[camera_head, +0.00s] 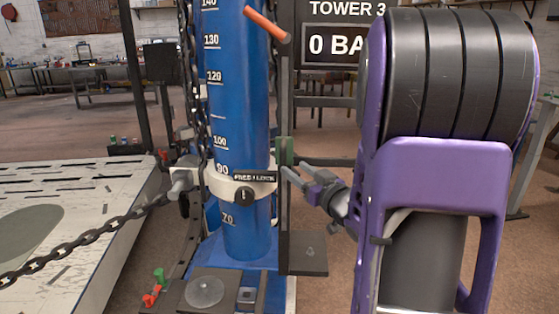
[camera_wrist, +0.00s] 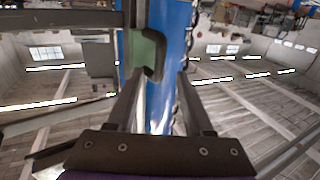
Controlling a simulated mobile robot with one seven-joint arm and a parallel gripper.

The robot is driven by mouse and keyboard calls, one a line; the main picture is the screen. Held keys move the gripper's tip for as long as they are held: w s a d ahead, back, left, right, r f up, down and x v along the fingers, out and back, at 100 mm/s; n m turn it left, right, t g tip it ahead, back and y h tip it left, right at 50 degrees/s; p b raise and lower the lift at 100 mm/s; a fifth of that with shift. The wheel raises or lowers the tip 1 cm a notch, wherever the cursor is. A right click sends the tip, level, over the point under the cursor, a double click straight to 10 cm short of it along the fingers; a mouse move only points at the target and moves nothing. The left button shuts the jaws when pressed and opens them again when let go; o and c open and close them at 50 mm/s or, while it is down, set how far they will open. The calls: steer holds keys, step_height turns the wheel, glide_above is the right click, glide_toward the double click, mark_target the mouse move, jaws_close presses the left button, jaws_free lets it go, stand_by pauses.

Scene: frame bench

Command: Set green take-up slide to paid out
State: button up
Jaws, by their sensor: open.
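The green take-up slide (camera_head: 285,150) is a small green block on the dark upright rail (camera_head: 284,222), to the right of the blue tower column (camera_head: 240,120). In the wrist view the green slide (camera_wrist: 145,48) carries a dark looped handle (camera_wrist: 158,58). My gripper (camera_head: 288,173) is just below and right of the slide in the head view. In the wrist view my gripper (camera_wrist: 160,76) is open, with the handle close ahead between the finger lines, nearer the left finger. I cannot tell whether a finger touches it. Nothing is held.
A white collar (camera_head: 220,182) with a label and dark knob (camera_head: 243,195) rings the column. A chain (camera_head: 85,238) runs left from it over a pale platform (camera_head: 112,185). A sign (camera_head: 336,42) stands behind. An orange-red handle (camera_head: 266,24) juts out above.

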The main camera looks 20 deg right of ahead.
mark_target(285, 161)
steer(key=w, duration=0.7)
steer(key=shift+w+a, duration=0.15)
steer(key=shift+a, duration=0.2)
jaws_close()
stand_by(1.0)
